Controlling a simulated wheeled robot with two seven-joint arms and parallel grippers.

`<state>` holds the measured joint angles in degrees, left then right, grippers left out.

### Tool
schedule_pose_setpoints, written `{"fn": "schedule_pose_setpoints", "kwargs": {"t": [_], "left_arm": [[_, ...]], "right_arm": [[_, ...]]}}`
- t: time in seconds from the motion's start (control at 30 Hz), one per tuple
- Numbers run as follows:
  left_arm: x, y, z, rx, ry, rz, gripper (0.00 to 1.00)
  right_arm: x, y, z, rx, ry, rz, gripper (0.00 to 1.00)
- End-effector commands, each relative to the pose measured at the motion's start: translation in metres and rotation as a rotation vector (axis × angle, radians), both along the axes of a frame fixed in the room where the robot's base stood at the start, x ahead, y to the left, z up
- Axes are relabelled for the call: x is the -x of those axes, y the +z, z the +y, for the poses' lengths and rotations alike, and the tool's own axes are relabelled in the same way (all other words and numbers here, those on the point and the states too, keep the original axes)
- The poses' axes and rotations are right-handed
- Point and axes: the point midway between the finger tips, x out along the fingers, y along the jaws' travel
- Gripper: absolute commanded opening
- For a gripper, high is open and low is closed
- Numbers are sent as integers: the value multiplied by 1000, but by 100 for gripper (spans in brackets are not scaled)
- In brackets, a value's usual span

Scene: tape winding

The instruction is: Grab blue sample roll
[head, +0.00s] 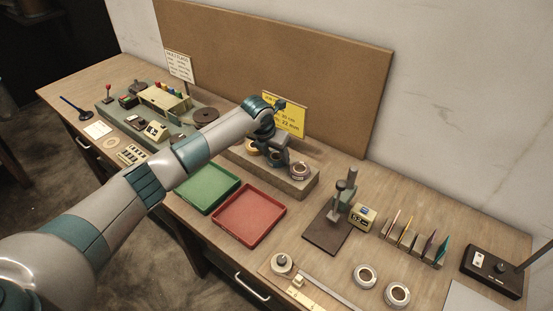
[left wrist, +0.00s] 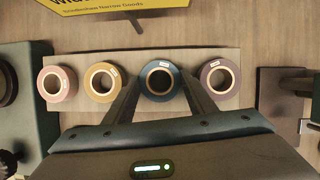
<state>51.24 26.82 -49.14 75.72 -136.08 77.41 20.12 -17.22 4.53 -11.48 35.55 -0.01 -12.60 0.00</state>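The blue sample roll (left wrist: 146,88) stands in a row of rolls on a grey block (left wrist: 215,115) in the left wrist view, its round hole facing up. My left gripper (left wrist: 160,78) has one finger on each side of this roll. Narrow gaps seem to show beside it, so the fingers look open; contact is hard to judge. In the head view my left gripper (head: 272,150) is over the block (head: 290,184) and largely hides the blue roll. My right gripper is not in view.
Pink (left wrist: 57,97), yellow (left wrist: 89,82) and mauve (left wrist: 230,70) rolls stand close beside the blue one. A yellow sign (head: 290,118) stands behind the block. Green (head: 208,188) and red (head: 249,215) trays lie in front. A stand (head: 327,236) is to the right.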

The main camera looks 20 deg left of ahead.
Motion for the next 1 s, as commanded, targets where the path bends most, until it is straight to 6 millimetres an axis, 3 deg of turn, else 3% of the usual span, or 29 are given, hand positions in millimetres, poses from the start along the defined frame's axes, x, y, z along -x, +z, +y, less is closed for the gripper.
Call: {"fn": "schedule_pose_setpoints", "kwargs": {"t": [0.47, 1.0], "left_arm": [[-1, 10, 0, 0, 0, -2, 29], [-1, 89, 0, 0, 0, -3, 29]], "right_arm": [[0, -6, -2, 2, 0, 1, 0], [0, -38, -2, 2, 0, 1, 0]]}}
